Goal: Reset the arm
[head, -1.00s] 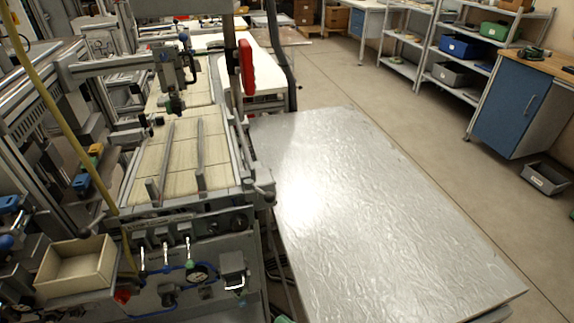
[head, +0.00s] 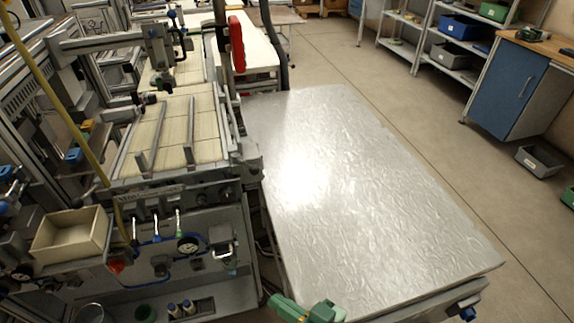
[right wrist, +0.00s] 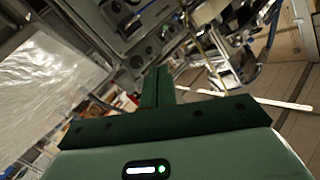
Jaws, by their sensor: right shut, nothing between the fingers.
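My right gripper (head: 276,301) is green and shows at the bottom edge of the head view, by the near left corner of the silver-topped table (head: 370,180). In the right wrist view its dark green fingers (right wrist: 157,86) are together with nothing between them. They point toward the machine's front panel, without visible contact. My left gripper is not in view. No tape reel can be made out clearly.
A machine with a tiled bed (head: 185,125) stands at left, with a beige box (head: 70,235) and a control panel (head: 190,242) in front. A blue cabinet (head: 505,90) and shelves stand at back right. The tabletop is bare.

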